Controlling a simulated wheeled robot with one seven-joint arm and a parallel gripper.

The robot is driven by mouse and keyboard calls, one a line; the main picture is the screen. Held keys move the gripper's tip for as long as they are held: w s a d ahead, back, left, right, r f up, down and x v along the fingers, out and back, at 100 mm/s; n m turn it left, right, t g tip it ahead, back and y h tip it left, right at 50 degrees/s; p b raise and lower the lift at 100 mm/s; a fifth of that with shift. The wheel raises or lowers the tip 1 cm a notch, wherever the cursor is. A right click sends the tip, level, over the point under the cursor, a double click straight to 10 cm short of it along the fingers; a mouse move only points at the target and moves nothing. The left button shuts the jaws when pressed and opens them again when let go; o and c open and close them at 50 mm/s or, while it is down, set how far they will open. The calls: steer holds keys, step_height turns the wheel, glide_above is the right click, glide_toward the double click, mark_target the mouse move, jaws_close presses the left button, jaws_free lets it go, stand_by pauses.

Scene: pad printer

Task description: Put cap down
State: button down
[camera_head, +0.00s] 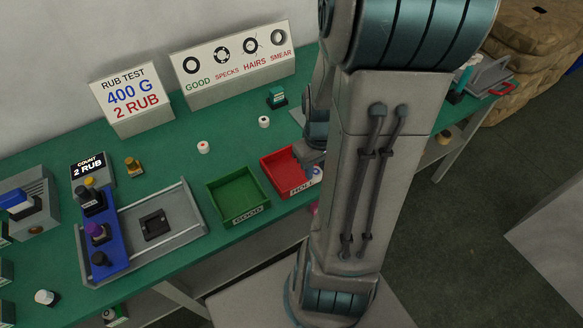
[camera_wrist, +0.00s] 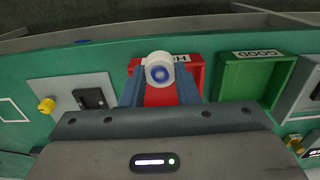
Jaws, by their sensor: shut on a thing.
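My gripper (camera_wrist: 160,88) is shut on a white cap (camera_wrist: 160,70) with a blue ring printed on its face. The cap sits between the fingertips, over the red HOLD tray (camera_wrist: 196,75) in the wrist view. In the head view my gripper (camera_head: 310,155) is partly hidden by my arm, at the right side of the red tray (camera_head: 275,160). The cap (camera_head: 317,173) shows there as a small white and blue spot by the tray's label. I cannot tell its height above the tray floor.
An empty green GOOD tray (camera_head: 225,209) stands left of the red one. Two small white caps (camera_head: 203,147) (camera_head: 264,121) stand on the green table behind the trays. A grey fixture with a blue slide (camera_head: 103,240) is at left. Signs stand along the wall.

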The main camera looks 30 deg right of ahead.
steer(key=w+f, duration=0.2)
steer(key=w, duration=0.1)
steer(key=w+f, duration=0.2)
steer(key=w, duration=0.2)
steer(key=w+a+f+p, duration=0.1)
steer(key=w+f, duration=0.1)
steer(key=w, duration=0.1)
steer(key=shift+w+f, duration=0.2)
steer(key=shift+w, duration=0.15)
steer(key=shift+f, duration=2)
steer(key=shift+f, duration=0.1)
steer(key=shift+f, duration=0.15)
steer(key=c, duration=1.1)
jaws_free()
steer(key=shift+r, duration=0.2)
